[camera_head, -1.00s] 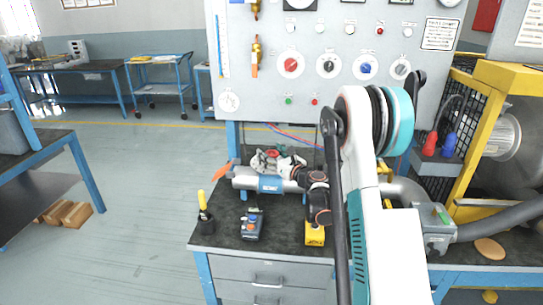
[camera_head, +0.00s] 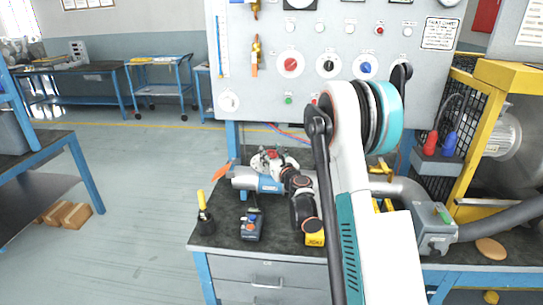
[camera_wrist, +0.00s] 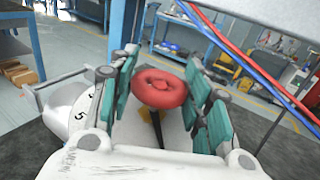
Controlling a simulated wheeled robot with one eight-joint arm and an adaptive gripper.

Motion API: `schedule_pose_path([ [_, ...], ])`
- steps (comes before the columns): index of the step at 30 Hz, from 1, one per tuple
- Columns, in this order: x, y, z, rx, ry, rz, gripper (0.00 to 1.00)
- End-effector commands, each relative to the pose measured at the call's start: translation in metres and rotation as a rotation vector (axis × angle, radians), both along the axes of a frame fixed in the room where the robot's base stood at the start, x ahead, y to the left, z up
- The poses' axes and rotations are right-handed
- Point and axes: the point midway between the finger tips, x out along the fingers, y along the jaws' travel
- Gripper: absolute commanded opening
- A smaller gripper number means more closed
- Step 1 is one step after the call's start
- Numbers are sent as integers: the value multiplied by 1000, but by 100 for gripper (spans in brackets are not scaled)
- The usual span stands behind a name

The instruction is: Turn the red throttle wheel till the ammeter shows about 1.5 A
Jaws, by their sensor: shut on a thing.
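The red throttle wheel (camera_wrist: 160,88) sits between the teal-padded fingers of my gripper (camera_wrist: 162,95) in the wrist view. My gripper is shut on it. Below the wheel are a dark stem and a pale plate with a yellow mark and a "5" at its left. In the head view, my gripper (camera_head: 270,160) is over the bench beside the panel, and only a little red of the wheel (camera_head: 273,153) shows. Gauges at the panel's top are cut off by the frame, so I cannot read an ammeter.
The grey panel (camera_head: 270,90) with knobs and buttons stands behind the bench (camera_head: 275,242). A yellow-handled tool in a black cup (camera_head: 204,215) and a small dark device (camera_head: 250,225) stand at the front left. Red and blue cables (camera_wrist: 250,65) run close to my gripper's right.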

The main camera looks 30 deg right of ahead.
Motion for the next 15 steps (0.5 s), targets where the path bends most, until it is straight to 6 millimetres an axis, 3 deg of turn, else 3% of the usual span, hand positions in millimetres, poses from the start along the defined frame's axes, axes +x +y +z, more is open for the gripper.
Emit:
schedule_pose_path([
  [6, 1, 1, 0, 1, 0, -117, 21],
  [15, 0, 0, 1, 1, 0, -149, 21],
])
